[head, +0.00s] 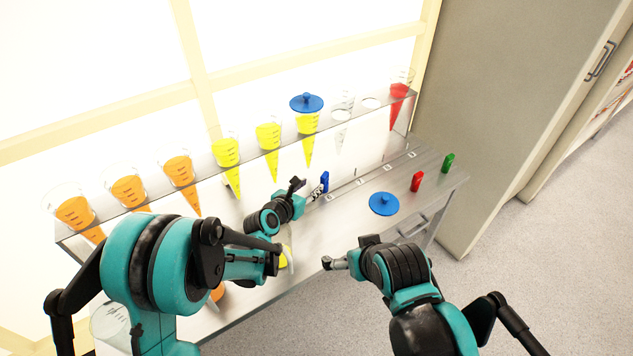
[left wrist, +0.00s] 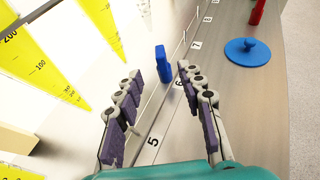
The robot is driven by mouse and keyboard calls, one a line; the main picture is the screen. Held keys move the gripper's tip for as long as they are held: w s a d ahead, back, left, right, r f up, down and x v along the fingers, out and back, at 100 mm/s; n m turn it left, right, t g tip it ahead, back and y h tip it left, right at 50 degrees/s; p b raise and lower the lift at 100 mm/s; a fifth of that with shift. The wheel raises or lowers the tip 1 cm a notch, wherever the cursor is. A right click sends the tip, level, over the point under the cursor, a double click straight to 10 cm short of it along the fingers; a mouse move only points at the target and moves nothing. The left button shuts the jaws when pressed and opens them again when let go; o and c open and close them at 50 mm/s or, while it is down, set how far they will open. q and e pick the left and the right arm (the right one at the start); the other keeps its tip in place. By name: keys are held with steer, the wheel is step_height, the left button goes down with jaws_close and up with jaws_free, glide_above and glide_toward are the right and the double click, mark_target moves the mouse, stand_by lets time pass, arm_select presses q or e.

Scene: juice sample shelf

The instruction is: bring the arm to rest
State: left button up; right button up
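My left gripper (head: 308,187) reaches over the steel bench in the head view. In the left wrist view my left gripper (left wrist: 160,73) has its two purple-padded fingers spread wide, with nothing held. A small blue block (left wrist: 164,66) stands upright just beyond the fingertips, in line with the gap; it shows in the head view (head: 325,181) too. My right gripper (head: 336,263) is low at the bench's front edge, apart from any object. Its fingers are seen too edge-on to tell open from shut.
A rear shelf (head: 355,124) holds several cones of orange, yellow and red juice; one yellow cone carries a blue lid (head: 306,103). Another blue lid (head: 384,204), a red block (head: 417,182) and a green block (head: 448,163) are on the bench's right. A grey cabinet (head: 520,90) stands at right.

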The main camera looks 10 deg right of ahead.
arm_select(q)
steer(key=s+a+r+m+g+y, duration=0.1)
steer(key=s+a+r+m+y, duration=0.1)
steer(key=s+a+r+m, duration=0.45)
steer(key=s+a+r+m+y, duration=0.25)
steer(key=s+a+m, duration=0.25)
steer(key=a+m, duration=0.4)
steer(key=s+a+f+m+g+y, duration=0.1)
steer(key=s+a+m+y, duration=0.3)
steer(key=s+a+m, duration=0.8)
steer(key=s+a+g, duration=0.1)
steer(key=s+a, duration=0.3)
steer(key=s, duration=0.1)
steer(key=shift+f, duration=0.15)
steer(key=shift+s+m, duration=0.1)
steer(key=shift+m, duration=0.15)
